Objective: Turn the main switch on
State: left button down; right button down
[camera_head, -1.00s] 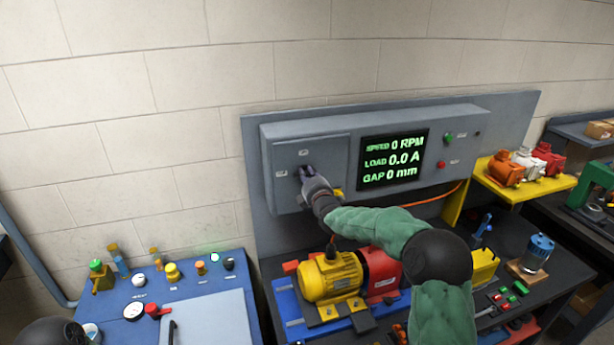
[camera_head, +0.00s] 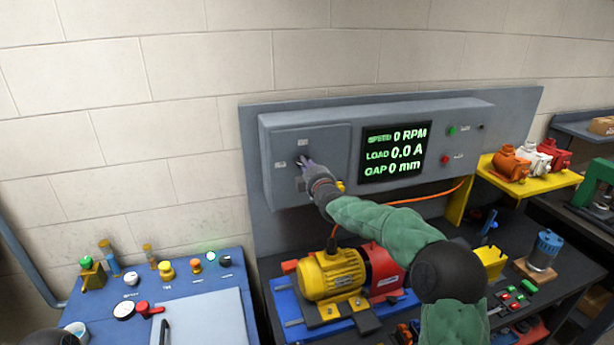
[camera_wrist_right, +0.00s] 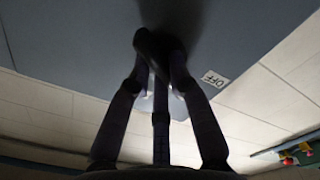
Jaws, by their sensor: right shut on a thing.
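The main switch is a dark handle on the door of the grey cabinet (camera_head: 275,140) on the wall. In the right wrist view its dark handle (camera_wrist_right: 158,42) shows between the fingertips. My right gripper (camera_head: 304,162) is shut on the handle, and its fingers also close around it in the right wrist view (camera_wrist_right: 160,68). A white OFF label (camera_wrist_right: 215,78) lies beside the fingers there. In the head view, small labels sit above and left of the switch, too small to read. The hand covers most of the switch, so its exact angle cannot be told.
The display (camera_head: 394,152) reads 0 RPM, 0.0 A and 0 mm. Green (camera_head: 452,131) and red (camera_head: 445,160) buttons sit right of it. A yellow motor (camera_head: 332,275) stands on the bench below my right arm. A blue bench (camera_head: 90,310) with several knobs is at left.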

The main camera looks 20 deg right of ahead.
jog(key=shift+f+m+b, duration=0.2)
jog(key=shift+m+b, duration=1.85)
jog(key=shift+m, duration=0.9)
jog(key=shift+f+m+b, duration=0.2)
jog(key=shift+m+b, duration=1.8)
jog(key=shift+m, duration=0.95)
jog(key=c, duration=1.1)
grip_release()
jog(key=shift+d+r, duration=0.1)
jog(key=shift+c, duration=0.2)
jog(key=shift+s, duration=0.1)
jog(key=s, duration=1.1)
jog(key=shift+s+d, duration=0.2)
jog(key=shift+s, duration=0.2)
